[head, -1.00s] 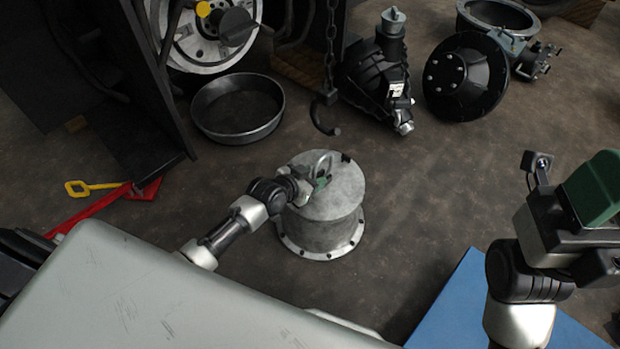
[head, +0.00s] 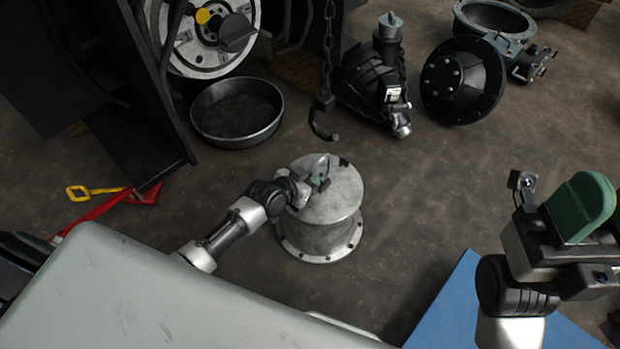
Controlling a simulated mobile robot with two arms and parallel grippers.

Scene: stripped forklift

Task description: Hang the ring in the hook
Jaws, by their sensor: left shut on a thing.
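A grey metal cylinder (head: 325,235) with a bolted bottom flange stands on the floor. A small metal ring (head: 325,164) shows at its top, partly hidden by my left gripper. My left gripper (head: 319,179), with green finger pads, is shut on the ring at the lid. The dark hook (head: 322,127) hangs on a chain above and behind the cylinder, empty, apart from the ring in the picture. My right gripper (head: 583,210) is at the right edge, away from both; its green pad faces me and I cannot tell its opening.
A round metal pan (head: 237,137) lies behind left. A black machine part (head: 375,85) and a black round housing (head: 462,82) lie behind right. A red and yellow tool (head: 100,205) lies at left. A blue surface (head: 450,310) is front right. Floor right of the cylinder is clear.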

